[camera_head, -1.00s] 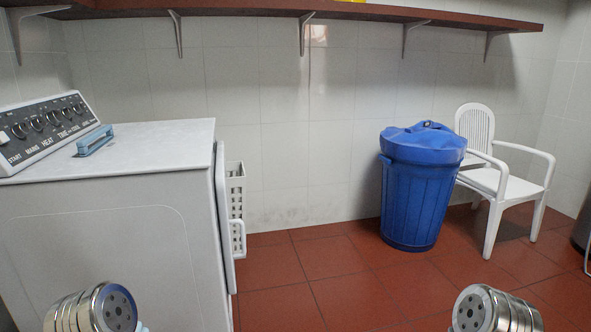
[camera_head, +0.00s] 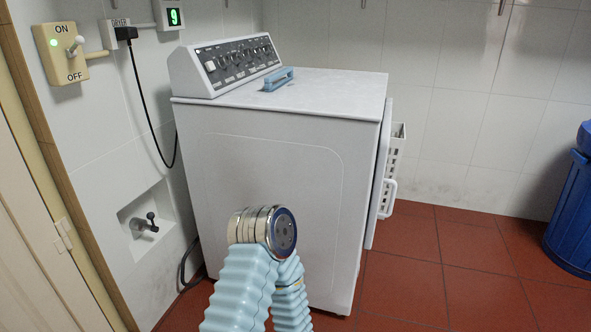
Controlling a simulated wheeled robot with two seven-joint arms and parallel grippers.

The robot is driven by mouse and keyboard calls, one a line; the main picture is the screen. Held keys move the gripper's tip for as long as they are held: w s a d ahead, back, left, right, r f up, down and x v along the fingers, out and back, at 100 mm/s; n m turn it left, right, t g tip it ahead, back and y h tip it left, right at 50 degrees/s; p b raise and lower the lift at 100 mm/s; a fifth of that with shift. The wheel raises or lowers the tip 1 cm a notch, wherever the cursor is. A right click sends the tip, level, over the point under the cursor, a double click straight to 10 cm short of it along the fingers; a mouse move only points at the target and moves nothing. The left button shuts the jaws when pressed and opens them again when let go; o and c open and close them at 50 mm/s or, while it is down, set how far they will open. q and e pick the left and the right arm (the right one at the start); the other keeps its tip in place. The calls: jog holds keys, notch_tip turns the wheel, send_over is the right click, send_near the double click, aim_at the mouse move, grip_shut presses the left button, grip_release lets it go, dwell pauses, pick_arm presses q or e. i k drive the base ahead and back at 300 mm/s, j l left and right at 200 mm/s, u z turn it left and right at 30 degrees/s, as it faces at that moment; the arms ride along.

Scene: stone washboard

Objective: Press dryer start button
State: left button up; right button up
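The white dryer (camera_head: 270,165) stands in the middle of the view, side-on to me. Its dark control panel (camera_head: 238,62) rises from the left part of the top, with a row of knobs. A light square button (camera_head: 210,66) is at the panel's near left end; this is where the START label stood earlier, but the lettering is too small to read now. My arm, with a light blue ribbed sleeve and a metal joint, shows at bottom centre in front of the dryer. Neither of my grippers is in view.
A light blue handled object (camera_head: 278,79) lies on the dryer top. The wall holds an ON/OFF lever switch (camera_head: 60,50) with a green light and a plug (camera_head: 126,33) marked DRYER. A white basket (camera_head: 394,152) and blue bin (camera_head: 574,205) are right. Red floor between is clear.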

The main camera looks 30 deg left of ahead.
aim_at(209, 66)
jog(key=u, duration=1.55)
